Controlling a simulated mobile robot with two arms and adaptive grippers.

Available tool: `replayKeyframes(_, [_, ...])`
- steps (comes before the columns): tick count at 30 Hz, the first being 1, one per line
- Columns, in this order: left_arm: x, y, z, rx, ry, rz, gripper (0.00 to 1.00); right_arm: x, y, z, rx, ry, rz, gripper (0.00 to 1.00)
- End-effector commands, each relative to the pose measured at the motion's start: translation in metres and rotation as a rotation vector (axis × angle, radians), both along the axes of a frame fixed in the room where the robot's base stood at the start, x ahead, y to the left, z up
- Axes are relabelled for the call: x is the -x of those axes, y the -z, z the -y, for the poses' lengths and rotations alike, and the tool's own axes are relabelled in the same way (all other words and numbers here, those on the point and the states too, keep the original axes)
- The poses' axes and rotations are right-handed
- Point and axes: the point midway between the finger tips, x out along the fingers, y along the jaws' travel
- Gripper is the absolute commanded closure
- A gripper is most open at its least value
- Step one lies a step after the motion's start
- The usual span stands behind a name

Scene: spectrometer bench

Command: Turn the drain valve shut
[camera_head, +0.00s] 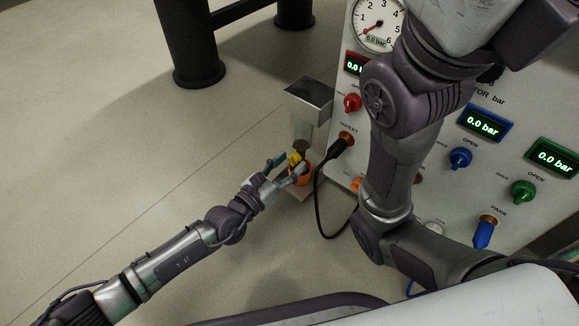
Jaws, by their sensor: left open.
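The drain valve's yellow handle (295,158) shows below a grey metal hopper (309,98) at the left side of the panel. A brownish fitting (301,146) sits just above the handle. My left gripper (287,165) is open, with its fingers around or just in front of the yellow handle. I cannot tell whether they touch it. An orange cup (303,178) stands below the valve, partly hidden by the fingers. My right arm crosses in front of the panel, and its gripper is out of view.
The panel (338,117) carries a dial gauge (378,22), a red knob (352,103), a blue knob (460,158) and a green knob (523,191). A black cable (318,205) hangs close to the right of the valve.

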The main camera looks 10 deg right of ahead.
Motion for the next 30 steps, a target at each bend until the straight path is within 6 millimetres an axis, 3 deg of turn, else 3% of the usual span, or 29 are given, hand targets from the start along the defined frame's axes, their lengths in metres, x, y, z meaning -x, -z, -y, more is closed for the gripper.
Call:
replayKeyframes(10, [-0.0027,-0.0003,0.0039,0.000,0.000,-0.001,0.47,0.0002,0.0017,0.0000,0.000,0.000,0.001,0.47])
replayKeyframes(20, [-0.0025,-0.0002,0.0038,0.000,0.000,-0.002,1.00,0.0002,0.0017,0.0000,0.000,0.000,0.000,0.47])
replayKeyframes(26, [-0.0025,-0.0006,0.0037,0.027,0.001,-0.034,1.00,0.0001,0.0018,-0.0001,0.000,0.000,0.000,0.47])
replayKeyframes(30, [-0.0025,-0.0008,0.0039,0.128,0.002,-0.165,1.00,-0.0001,0.0017,0.0000,0.000,0.000,0.000,0.47])
